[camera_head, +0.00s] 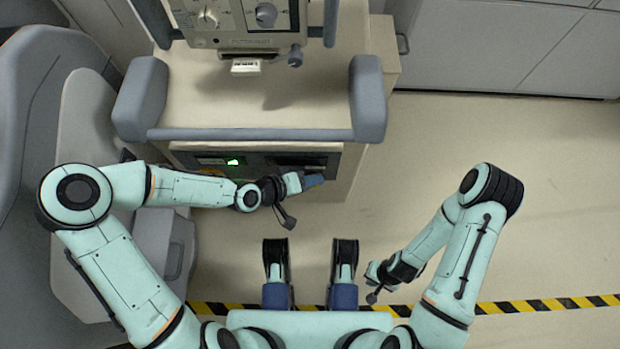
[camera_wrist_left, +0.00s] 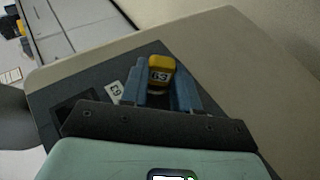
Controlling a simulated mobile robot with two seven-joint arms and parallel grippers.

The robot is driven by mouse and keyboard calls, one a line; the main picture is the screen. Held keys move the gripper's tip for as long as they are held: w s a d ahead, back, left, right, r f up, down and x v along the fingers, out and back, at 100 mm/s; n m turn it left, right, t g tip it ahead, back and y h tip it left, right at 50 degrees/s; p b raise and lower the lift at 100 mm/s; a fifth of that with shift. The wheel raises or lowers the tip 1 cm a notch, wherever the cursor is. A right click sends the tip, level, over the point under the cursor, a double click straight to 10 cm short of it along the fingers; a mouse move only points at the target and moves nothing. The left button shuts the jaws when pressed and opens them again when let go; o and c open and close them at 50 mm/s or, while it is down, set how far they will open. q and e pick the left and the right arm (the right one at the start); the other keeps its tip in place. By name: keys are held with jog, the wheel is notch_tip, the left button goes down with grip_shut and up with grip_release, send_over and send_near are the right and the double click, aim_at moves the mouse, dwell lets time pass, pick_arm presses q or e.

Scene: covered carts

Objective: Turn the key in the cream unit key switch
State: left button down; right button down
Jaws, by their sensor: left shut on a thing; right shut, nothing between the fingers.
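The cream unit (camera_head: 230,90) stands in front of me, with a dark panel (camera_head: 262,158) on its front and a small green light (camera_head: 233,162) on it. My left gripper (camera_head: 316,181) is at the right part of this panel. In the left wrist view its blue fingers (camera_wrist_left: 163,92) are shut on the yellow key head (camera_wrist_left: 160,70), marked 63. The key's shaft and the switch are hidden under the fingers. A white label (camera_wrist_left: 115,90) marked 63 is beside them. My right gripper (camera_head: 372,272) is shut and empty, off to the right over the floor.
A grey bumper rail (camera_head: 250,134) runs above the panel, with padded ends. A control box (camera_head: 240,18) with knobs is on top of the unit. A grey seat (camera_head: 90,110) is at the left. The floor at the right is clear, with a striped line (camera_head: 545,304).

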pick_arm(q)
jog(key=shift+w+a, duration=0.1)
pick_arm(e)
jog(key=shift+r, duration=0.1)
pick_arm(q)
jog(key=h, duration=0.1)
jog(key=h+p, duration=0.1)
jog(key=shift+a+f+n+t+h, duration=0.15)
jog(key=shift+n+t+h, duration=0.15)
jog(key=shift+n, duration=0.1)
pick_arm(e)
jog(key=shift+r, duration=0.45)
